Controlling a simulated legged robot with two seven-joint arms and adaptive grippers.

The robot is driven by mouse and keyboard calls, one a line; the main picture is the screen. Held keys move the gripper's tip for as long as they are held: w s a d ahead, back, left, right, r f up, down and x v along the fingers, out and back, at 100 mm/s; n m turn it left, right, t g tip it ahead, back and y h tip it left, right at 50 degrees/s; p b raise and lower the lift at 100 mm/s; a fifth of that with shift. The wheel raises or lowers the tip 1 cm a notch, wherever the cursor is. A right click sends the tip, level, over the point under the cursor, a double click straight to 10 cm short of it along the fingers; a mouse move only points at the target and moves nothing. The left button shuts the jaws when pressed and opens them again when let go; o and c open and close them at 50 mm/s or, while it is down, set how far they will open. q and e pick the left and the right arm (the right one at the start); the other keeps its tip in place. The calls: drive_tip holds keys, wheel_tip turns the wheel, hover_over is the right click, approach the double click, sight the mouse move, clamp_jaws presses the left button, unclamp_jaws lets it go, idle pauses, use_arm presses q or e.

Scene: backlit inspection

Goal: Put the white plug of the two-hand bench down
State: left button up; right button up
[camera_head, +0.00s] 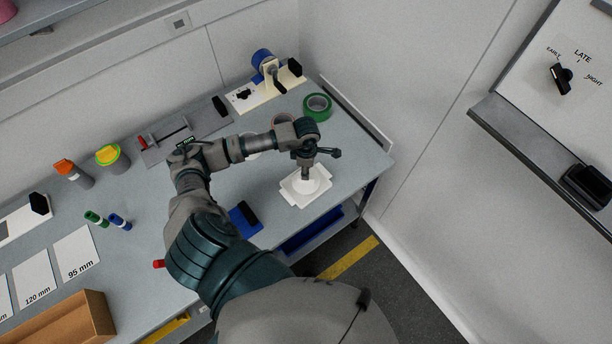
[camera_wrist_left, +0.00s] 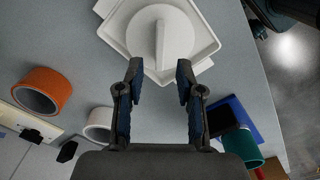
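The white plug (camera_wrist_left: 160,36) is a round disc with a raised grip bar across it. It rests on a white square tray (camera_wrist_left: 112,33) with raised edges; whether it is seated in anything there is hidden. In the head view the plug (camera_head: 313,183) and the tray (camera_head: 290,197) are near the bench's front right. My left gripper (camera_wrist_left: 160,78) is open and empty, its two fingers apart and pointing towards the plug's bar. In the head view this gripper (camera_head: 308,164) is just over the plug, its fingers partly hidden. My right gripper is in neither view.
A green tape roll (camera_head: 318,107) and a clamp fixture (camera_head: 268,85) stand behind the tray. An orange roll (camera_wrist_left: 42,92) and a white ring (camera_wrist_left: 98,124) lie nearby. A blue block (camera_head: 245,218) lies left of the tray. The bench right of the tray is clear.

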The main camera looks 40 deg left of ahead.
use_arm(q)
wheel_tip(320, 180, up, 6)
drive_tip(key=shift+b, duration=0.3)
idle(0.3)
